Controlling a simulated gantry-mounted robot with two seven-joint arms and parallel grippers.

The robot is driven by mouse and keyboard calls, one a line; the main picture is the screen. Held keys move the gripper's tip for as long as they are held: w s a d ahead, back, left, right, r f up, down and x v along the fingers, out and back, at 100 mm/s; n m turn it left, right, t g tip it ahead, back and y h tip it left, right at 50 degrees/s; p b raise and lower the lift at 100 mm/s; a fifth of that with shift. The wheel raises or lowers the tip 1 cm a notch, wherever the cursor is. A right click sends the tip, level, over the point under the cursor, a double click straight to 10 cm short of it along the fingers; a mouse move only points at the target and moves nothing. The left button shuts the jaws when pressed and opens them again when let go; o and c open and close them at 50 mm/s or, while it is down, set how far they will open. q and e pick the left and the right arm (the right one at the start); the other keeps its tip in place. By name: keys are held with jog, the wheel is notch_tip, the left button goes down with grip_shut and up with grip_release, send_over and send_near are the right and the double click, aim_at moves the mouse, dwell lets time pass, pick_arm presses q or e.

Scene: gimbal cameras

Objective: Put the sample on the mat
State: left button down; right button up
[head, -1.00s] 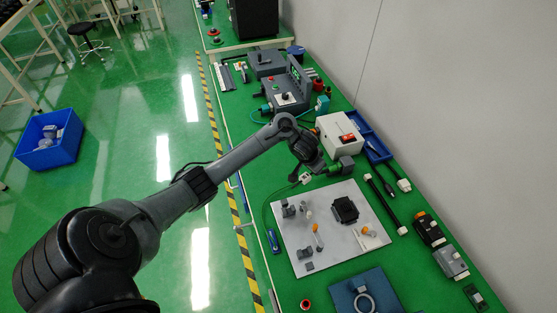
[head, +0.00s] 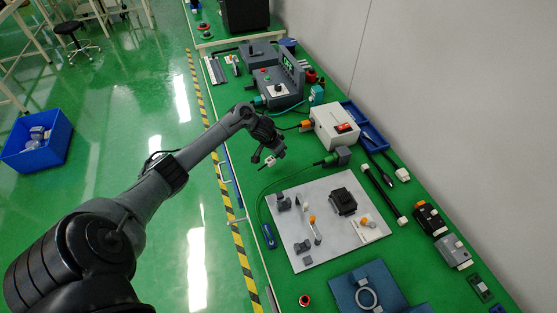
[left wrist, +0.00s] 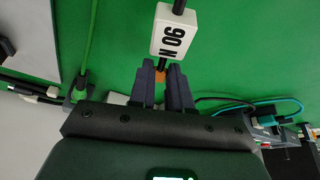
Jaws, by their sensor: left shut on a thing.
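My left gripper (head: 274,151) is shut on a small white block (head: 268,162) and holds it over the left part of the green bench. A light grey mat (head: 345,236) lies to the right of and nearer than the gripper, apart from the block. My right gripper is not in view.
On the mat stand a black block (head: 343,201) and several small parts. A blue pad with a ring (head: 366,299) lies nearer. Bench space left of the mat is partly clear.

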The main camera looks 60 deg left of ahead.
aim_at(279, 164)
pick_arm(q)
notch_tip(279, 164, down, 4)
jog(key=shift+f+b, duration=0.1)
jog(key=shift+b, duration=0.6)
jog(key=c, duration=1.1)
grip_release()
jog(key=shift+o, duration=0.2)
